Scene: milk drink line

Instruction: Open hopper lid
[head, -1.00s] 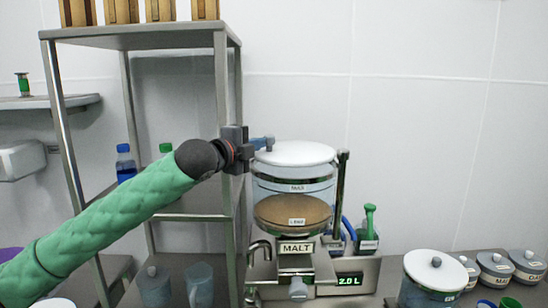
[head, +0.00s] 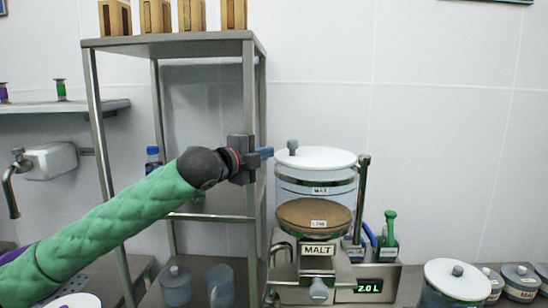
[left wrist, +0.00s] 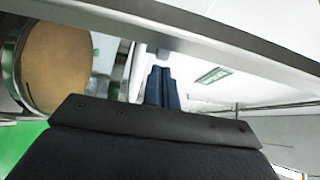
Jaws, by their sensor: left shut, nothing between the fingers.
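The malt hopper (head: 290,189) is a clear cylinder with brown malt inside, on a steel dispenser labelled MALT. Its white lid (head: 325,159) lies flat on top, with a small grey knob (head: 292,147) at its left edge. My left gripper (head: 267,153) is shut and empty, its blue fingertips pointing right at lid height, just left of the knob and apart from it in the picture. In the left wrist view the shut blue fingers (left wrist: 161,88) show at the centre, with the malt (left wrist: 57,65) at upper left. My right gripper is not in view.
A steel shelf rack (head: 249,100) stands close behind and left of my left gripper, with wooden boxes on top. A steel post (head: 362,190) rises right of the hopper.

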